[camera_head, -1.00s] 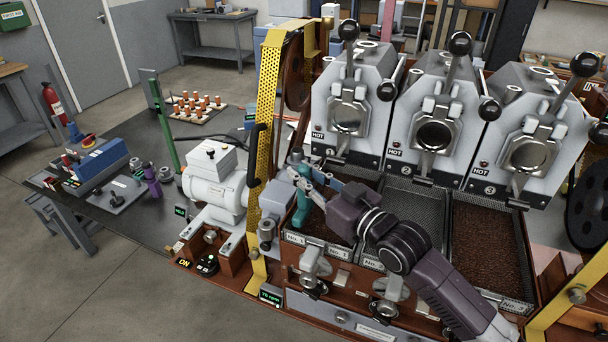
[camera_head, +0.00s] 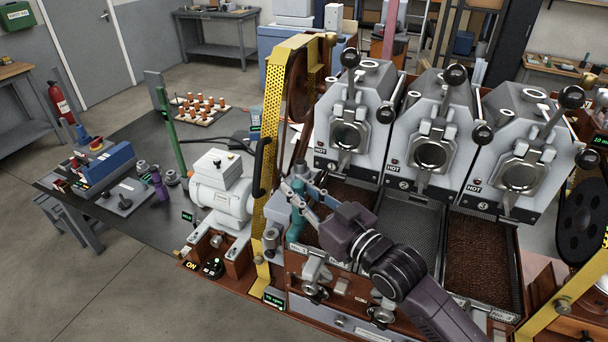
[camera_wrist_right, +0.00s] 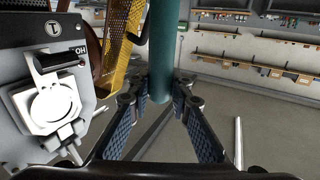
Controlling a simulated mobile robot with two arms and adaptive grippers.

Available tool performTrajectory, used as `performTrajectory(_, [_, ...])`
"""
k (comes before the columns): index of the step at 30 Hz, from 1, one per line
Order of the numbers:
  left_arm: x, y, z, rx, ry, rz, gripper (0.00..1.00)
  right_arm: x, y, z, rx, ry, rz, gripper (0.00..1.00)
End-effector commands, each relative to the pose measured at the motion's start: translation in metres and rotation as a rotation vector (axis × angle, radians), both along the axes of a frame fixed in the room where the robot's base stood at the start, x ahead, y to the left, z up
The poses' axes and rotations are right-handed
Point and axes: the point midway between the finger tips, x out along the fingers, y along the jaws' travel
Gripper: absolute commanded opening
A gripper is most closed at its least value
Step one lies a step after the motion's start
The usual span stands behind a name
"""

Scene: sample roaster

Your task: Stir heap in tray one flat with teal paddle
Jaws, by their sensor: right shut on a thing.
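My right gripper (camera_head: 301,199) is shut on the teal paddle (camera_head: 296,222), at the left edge of tray one. In the right wrist view the teal handle (camera_wrist_right: 163,50) stands upright between the two finger pads. The paddle's lower end is hidden in the head view. Tray one is the leftmost tray, below the roaster head nearest the yellow guard. Its dark brown beans (camera_head: 352,194) show at the back and beside my arm; my gripper and forearm cover much of it, so the heap's shape is unclear. My left gripper is not in view.
Three grey roaster heads marked HOT (camera_head: 352,125) overhang the trays. The middle tray (camera_head: 408,228) shows bare mesh; the right tray (camera_head: 482,255) holds brown beans. A yellow perforated belt guard (camera_head: 272,150) and white motor (camera_head: 220,190) stand close left of the paddle.

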Motion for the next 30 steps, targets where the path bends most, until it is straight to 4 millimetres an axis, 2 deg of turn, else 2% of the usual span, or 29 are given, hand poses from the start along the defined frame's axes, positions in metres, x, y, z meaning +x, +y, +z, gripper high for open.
performTrajectory(1, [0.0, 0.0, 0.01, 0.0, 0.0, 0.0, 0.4, -0.006, 0.002, 0.008, 0.003, 0.001, 0.0, 0.0])
performTrajectory(7, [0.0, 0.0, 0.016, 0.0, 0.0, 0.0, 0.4, -0.028, 0.009, 0.012, 0.004, 0.001, 0.0, 0.0])
performTrajectory(13, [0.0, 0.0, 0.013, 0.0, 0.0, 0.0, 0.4, -0.047, 0.015, 0.016, 0.004, -0.002, 0.0, 0.0])
performTrajectory(30, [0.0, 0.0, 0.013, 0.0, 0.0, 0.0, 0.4, -0.051, 0.016, 0.017, 0.001, -0.002, -0.001, 0.0])
